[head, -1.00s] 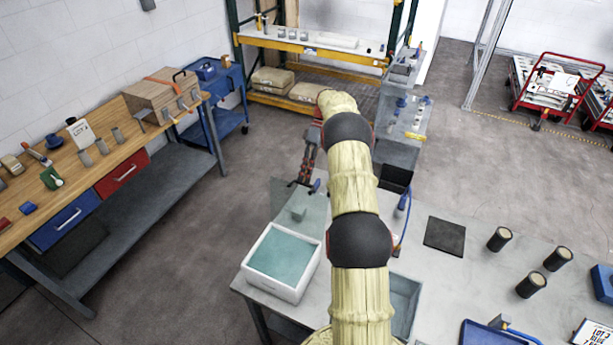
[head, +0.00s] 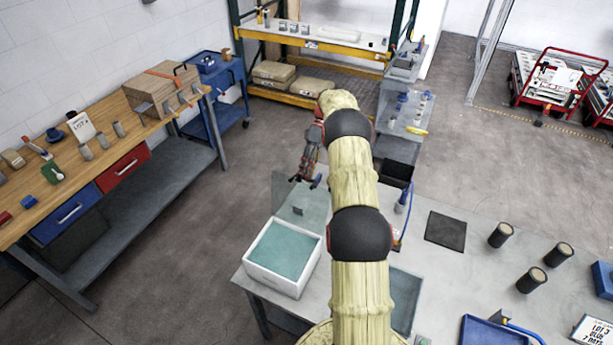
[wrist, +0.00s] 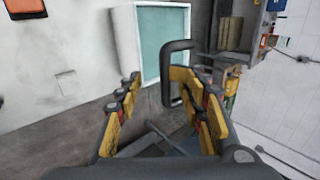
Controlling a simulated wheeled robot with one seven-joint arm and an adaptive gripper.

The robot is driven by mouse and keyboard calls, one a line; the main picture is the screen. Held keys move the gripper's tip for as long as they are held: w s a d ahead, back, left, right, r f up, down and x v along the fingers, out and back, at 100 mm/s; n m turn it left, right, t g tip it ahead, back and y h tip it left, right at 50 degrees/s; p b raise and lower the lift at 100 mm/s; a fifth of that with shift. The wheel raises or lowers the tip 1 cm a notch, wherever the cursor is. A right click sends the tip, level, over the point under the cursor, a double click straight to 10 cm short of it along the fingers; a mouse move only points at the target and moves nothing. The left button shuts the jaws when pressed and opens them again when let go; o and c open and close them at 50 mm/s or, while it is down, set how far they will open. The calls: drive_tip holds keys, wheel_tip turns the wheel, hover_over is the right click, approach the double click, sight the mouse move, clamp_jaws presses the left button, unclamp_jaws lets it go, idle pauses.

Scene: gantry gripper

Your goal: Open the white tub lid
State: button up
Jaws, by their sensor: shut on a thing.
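The white tub (head: 258,276) sits at the left end of the grey table, its teal inside showing. It also shows in the wrist view (wrist: 124,45). Its see-through lid (head: 284,197) stands tilted up at the tub's far side, with a small grey block on it. My gripper (head: 308,178) is at the lid's upper edge. In the wrist view, a dark C-shaped handle (wrist: 168,75) lies between my yellow-padded fingers (wrist: 165,103), against the right one, and my jaws are shut on it. The exact contact is hard to see.
A black mat (head: 445,230) and several dark cylinders (head: 531,280) are on the table to the right. A blue tray (head: 490,333) is at the front. A wooden workbench (head: 95,165) stands left, across open floor. A shelf rack (head: 310,45) stands behind.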

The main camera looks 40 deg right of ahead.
drive_tip(key=shift+d+f, duration=0.1)
drive_tip(key=v, duration=0.7)
drive_tip(key=shift+r, duration=0.3)
drive_tip(key=shift+w, duration=0.1)
